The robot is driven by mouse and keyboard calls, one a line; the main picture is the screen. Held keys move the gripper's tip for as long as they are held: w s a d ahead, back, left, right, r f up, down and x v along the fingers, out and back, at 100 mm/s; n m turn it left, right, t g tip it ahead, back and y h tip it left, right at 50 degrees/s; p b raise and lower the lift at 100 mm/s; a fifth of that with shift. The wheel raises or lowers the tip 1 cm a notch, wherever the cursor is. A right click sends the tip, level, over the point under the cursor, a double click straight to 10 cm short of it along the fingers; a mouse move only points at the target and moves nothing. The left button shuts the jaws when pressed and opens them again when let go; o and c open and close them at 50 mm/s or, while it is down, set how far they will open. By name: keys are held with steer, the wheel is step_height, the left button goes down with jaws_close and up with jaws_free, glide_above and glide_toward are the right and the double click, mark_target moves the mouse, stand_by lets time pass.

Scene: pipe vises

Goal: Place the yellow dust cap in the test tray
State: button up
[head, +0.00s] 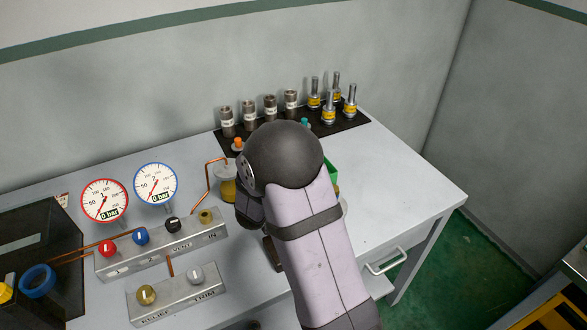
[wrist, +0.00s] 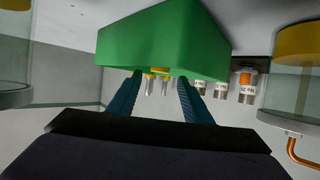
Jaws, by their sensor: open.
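My gripper (wrist: 160,76) is open in the wrist view, its two dark blue fingers apart with nothing seen held between them. The view is upside down, with the table at the top. Small yellow parts (wrist: 160,71) show between the fingers, past the tray. I cannot tell whether a yellow dust cap is among them or only yellow-marked fittings.
A glass jar with yellow contents (head: 228,188) stands left of my arm. A black mat (head: 350,126) at the back holds several metal fittings, with an orange cap (head: 238,144) and a teal cap (head: 305,122) near its front. Valve blocks and gauges stand left. The table's right side is clear.

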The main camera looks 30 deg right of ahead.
steer(key=shift+v, duration=2.8)
